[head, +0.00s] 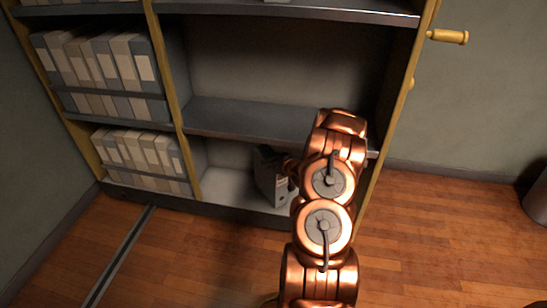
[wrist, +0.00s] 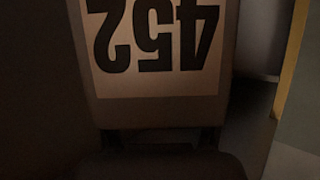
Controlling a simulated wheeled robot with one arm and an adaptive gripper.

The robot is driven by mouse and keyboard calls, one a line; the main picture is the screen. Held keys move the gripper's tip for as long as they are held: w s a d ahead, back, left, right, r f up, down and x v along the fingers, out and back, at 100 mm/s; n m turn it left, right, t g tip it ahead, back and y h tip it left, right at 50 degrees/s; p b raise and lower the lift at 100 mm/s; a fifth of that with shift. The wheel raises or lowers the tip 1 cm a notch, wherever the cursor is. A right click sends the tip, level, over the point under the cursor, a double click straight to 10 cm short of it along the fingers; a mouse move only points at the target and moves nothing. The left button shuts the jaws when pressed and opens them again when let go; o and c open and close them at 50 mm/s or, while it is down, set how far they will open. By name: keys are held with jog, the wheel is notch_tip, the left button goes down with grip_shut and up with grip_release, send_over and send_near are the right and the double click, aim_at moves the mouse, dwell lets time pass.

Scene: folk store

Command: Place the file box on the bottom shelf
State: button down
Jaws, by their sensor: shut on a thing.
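The file box (head: 270,178) is dark grey with a paler spine. It is inside the right bay of the bottom shelf (head: 228,187), roughly upright and a little tilted in the head view. I cannot tell whether its base touches the shelf board. My gripper (head: 290,166) is at the box's near right side, partly hidden by my copper arm. In the wrist view the box (wrist: 160,112) fills the middle, with a white label reading 452 upside down. My gripper (wrist: 160,139) is dark at the bottom edge there, shut on the box.
Binders (head: 140,152) fill the bottom left bay beyond a yellow upright (head: 188,160). The middle shelf board (head: 245,118) above is bare. The bottom shelf is free left of the box. A yellow post (head: 385,125) bounds the right side.

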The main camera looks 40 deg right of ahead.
dwell(0.4)
jog(key=shift+c, duration=0.7)
grip_release()
jog(key=shift+f, duration=0.1)
